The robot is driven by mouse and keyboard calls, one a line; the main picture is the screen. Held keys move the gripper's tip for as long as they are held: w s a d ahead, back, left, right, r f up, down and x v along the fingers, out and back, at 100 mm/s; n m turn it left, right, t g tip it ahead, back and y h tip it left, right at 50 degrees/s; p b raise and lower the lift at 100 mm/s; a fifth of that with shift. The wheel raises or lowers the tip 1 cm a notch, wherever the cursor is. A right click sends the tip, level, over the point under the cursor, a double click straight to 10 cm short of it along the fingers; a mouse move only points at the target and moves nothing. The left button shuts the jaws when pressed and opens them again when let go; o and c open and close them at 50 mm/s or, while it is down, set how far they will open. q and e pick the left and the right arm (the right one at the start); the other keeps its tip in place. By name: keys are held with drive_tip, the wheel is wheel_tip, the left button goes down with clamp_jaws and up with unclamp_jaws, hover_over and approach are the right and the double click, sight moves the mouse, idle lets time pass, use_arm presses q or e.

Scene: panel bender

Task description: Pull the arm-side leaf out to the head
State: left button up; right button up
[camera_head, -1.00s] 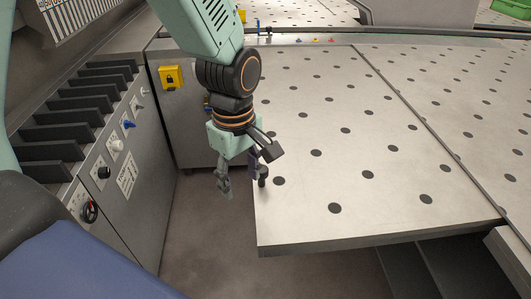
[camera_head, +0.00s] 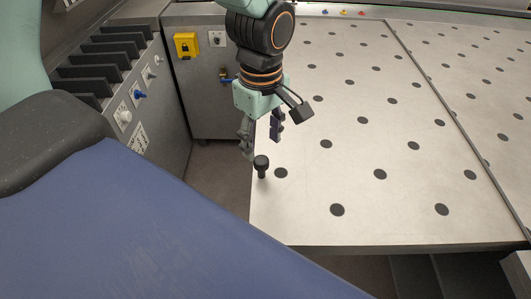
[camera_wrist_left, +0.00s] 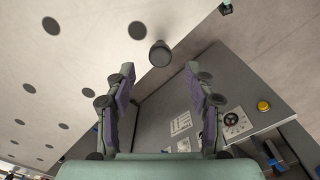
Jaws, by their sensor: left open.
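The leaf (camera_head: 330,225) is a pale, flat table panel with rows of dark round holes. A black mushroom-shaped knob (camera_head: 261,166) stands upright near its left edge. My left gripper (camera_head: 261,146) is open and empty above the panel's left edge, just behind the knob in the head view. In the left wrist view the knob (camera_wrist_left: 160,53) shows beyond the open fingertips (camera_wrist_left: 160,76), between them in the picture and apart from both. The leaf's surface (camera_wrist_left: 75,75) fills the upper left there. My right gripper is in neither view.
A grey cabinet with a yellow lock box (camera_head: 187,45) stands behind the gripper. A rack with dark slots (camera_head: 95,70) and control knobs is at the left. Bare floor (camera_head: 218,172) shows between the rack and the leaf. A seam (camera_head: 430,85) divides the leaf from the neighbouring panel.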

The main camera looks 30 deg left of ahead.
sight(261, 159)
use_arm(q)
drive_tip(key=f, duration=0.4)
drive_tip(key=shift+a+f, duration=0.25)
drive_tip(key=shift+a, duration=0.1)
drive_tip(key=shift+f+b, duration=0.3)
drive_tip(key=shift+f, duration=0.05)
drive_tip(key=shift+d+f, duration=0.2)
drive_tip(key=shift+d, duration=0.05)
drive_tip(key=shift+s, duration=0.1)
drive_tip(key=shift+a, duration=0.15)
drive_tip(key=c, duration=0.4)
clamp_jaws()
